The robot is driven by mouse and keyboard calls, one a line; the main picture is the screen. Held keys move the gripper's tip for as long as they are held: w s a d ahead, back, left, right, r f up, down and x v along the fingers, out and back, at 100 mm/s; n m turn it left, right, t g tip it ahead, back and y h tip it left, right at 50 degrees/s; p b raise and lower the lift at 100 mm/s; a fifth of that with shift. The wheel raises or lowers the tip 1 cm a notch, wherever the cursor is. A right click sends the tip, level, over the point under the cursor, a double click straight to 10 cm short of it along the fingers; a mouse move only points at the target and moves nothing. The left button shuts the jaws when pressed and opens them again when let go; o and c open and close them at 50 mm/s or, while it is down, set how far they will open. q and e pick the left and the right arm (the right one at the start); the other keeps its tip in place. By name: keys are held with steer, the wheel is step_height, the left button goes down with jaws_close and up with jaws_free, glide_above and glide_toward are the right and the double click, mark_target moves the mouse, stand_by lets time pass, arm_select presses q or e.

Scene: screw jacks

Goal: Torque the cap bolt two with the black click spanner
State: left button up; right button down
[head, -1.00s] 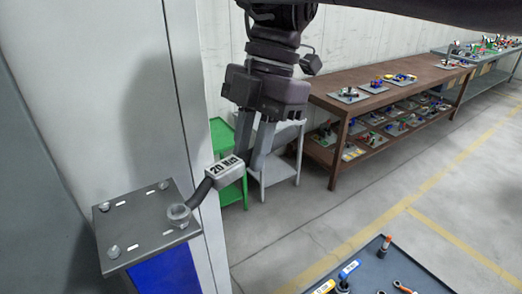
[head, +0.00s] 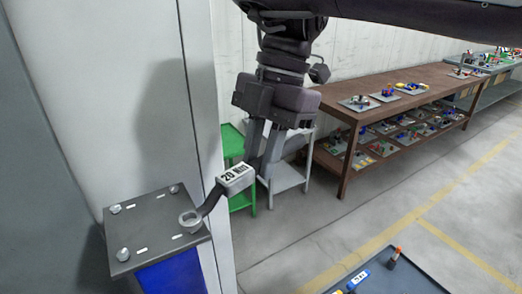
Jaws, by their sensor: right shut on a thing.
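My right gripper (head: 262,168) is shut on the click spanner, which has a dark neck (head: 211,201) and a grey block marked "20 Nm" (head: 236,177). The spanner's ring end (head: 190,221) is at the front right corner of the dark grey plate (head: 158,225). I cannot tell whether the ring is fully down around a bolt there. Three other bolts show: front left (head: 123,254), back left (head: 115,209) and back right (head: 174,189). Small white marks lie between them, too small to read. My left gripper is out of view.
A blue panel (head: 172,274) is below the plate, and a pale cabinet wall rises behind it. A dark tray (head: 420,283) with a blue-labelled tool (head: 356,279) is at bottom right. A brown workbench (head: 440,82) and open floor lie beyond.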

steer(key=shift+f, duration=0.55)
steer(key=shift+s+d+f+b, duration=0.1)
steer(key=shift+d+b, duration=0.05)
steer(key=shift+b, duration=0.5)
steer(key=s+d+m+t+y+b, duration=0.1)
steer(key=s+d+m+t+b, duration=0.2)
steer(key=s+m+b, duration=0.6)
steer(key=shift+s+d+m+b, duration=0.2)
steer(key=shift+d+m+b, duration=0.3)
steer(key=shift+b, duration=0.5)
stand_by(0.6)
